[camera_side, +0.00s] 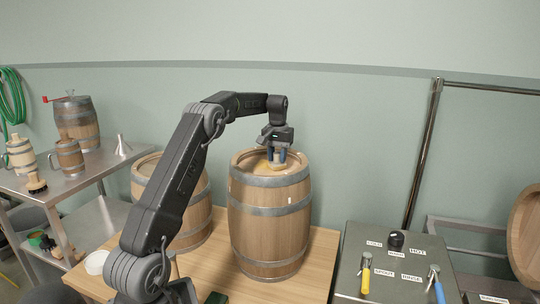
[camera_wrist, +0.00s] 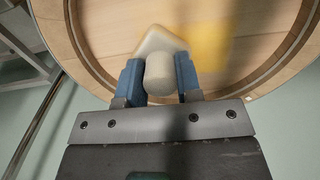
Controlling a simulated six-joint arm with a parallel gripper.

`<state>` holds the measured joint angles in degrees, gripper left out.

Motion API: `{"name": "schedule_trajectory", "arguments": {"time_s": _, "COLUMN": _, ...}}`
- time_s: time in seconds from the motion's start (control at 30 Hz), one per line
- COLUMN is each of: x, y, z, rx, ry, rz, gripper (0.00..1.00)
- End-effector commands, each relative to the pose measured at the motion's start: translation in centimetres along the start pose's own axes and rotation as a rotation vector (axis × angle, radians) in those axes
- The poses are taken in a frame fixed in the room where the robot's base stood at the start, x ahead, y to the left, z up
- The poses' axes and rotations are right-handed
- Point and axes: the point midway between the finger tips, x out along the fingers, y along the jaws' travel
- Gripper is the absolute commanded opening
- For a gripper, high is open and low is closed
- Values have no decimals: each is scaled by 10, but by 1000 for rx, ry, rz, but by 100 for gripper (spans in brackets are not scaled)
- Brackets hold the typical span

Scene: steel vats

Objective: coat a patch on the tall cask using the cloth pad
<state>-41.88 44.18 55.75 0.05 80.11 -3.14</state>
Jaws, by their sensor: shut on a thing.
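The tall cask (camera_side: 270,225) stands upright on the wooden table, with pale staves and grey metal hoops. My gripper (camera_side: 277,158) is over its top, pointing down, shut on the cloth pad. In the wrist view the pale cloth pad (camera_wrist: 160,62) sits between the blue fingertips of my gripper (camera_wrist: 160,80), against or just above the cask's head (camera_wrist: 110,25). I cannot tell if it touches. A yellowish patch (camera_wrist: 215,45) shows on the head beside the pad. In the side view the head looks yellowish around the pad, which the fingers partly hide.
A second cask (camera_side: 196,215) stands close on the left, partly behind my arm. A grey panel (camera_side: 385,262) with labels and yellow and blue handles is at the right. A steel bench (camera_side: 95,172) with a small cask and mugs is at the left.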

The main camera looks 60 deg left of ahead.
Motion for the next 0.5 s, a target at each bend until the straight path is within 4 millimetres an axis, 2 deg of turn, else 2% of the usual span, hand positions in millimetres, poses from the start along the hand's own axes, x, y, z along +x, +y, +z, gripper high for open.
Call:
{"name": "schedule_trajectory", "arguments": {"time_s": 0.27, "x": 1, "y": 27, "z": 0, "rx": 3, "ry": -1, "rz": 0, "gripper": 10}}
{"name": "schedule_trajectory", "arguments": {"time_s": 0.47, "x": 1, "y": 24, "z": 20, "rx": 0, "ry": -3, "rz": 0, "gripper": 10}}
{"name": "schedule_trajectory", "arguments": {"time_s": 0.5, "x": 2, "y": 18, "z": 18, "rx": -2, "ry": -3, "rz": 0, "gripper": 10}}
